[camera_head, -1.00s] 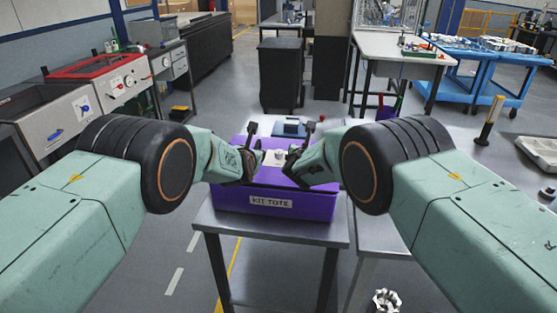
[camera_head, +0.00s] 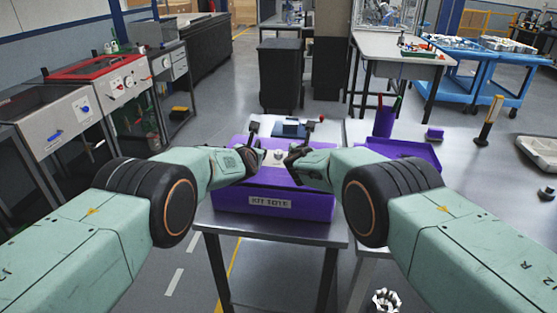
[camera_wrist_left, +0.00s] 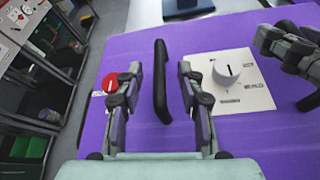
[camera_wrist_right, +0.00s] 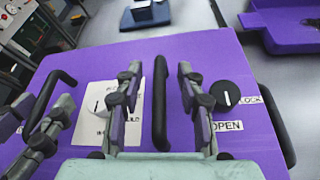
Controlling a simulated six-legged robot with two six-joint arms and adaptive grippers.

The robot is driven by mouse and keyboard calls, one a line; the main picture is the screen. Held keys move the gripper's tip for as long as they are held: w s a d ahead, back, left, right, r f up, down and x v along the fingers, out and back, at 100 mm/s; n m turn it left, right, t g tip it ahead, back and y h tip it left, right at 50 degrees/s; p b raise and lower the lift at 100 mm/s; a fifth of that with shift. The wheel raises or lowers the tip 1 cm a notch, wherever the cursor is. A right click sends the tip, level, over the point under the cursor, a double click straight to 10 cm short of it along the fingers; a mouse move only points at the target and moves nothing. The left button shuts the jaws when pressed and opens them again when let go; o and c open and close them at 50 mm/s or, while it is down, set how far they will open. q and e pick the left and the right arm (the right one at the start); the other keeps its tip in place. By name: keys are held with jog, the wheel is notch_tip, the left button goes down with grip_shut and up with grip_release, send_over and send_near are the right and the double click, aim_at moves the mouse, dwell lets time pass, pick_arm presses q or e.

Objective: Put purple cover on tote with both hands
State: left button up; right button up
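The purple cover (camera_head: 262,180) lies flat on top of the purple tote (camera_head: 232,200), which has a KIT TOTE label on its front. Whether it is fully seated I cannot tell. My left gripper (camera_wrist_left: 158,98) is open, its fingers on either side of the cover's left black bar handle (camera_wrist_left: 161,82) with gaps visible. My right gripper (camera_wrist_right: 158,98) is open in the same way around the right black handle (camera_wrist_right: 160,105). A red knob (camera_wrist_left: 110,83) shows beside the left handle. A black knob (camera_wrist_right: 226,94) with LOCK and OPEN labels is beside the right handle.
The tote stands on a grey table (camera_head: 225,228). A blue-based device (camera_head: 290,130) is behind it. On the right-hand table are a purple tray (camera_head: 425,152) and a purple cup (camera_head: 384,122). A white panel with a dial (camera_wrist_left: 228,72) sits between the handles.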

pick_arm(q)
jog(key=c, duration=0.3)
pick_arm(e)
jog(key=c, duration=0.3)
pick_arm(q)
grip_shut()
pick_arm(e)
grip_shut()
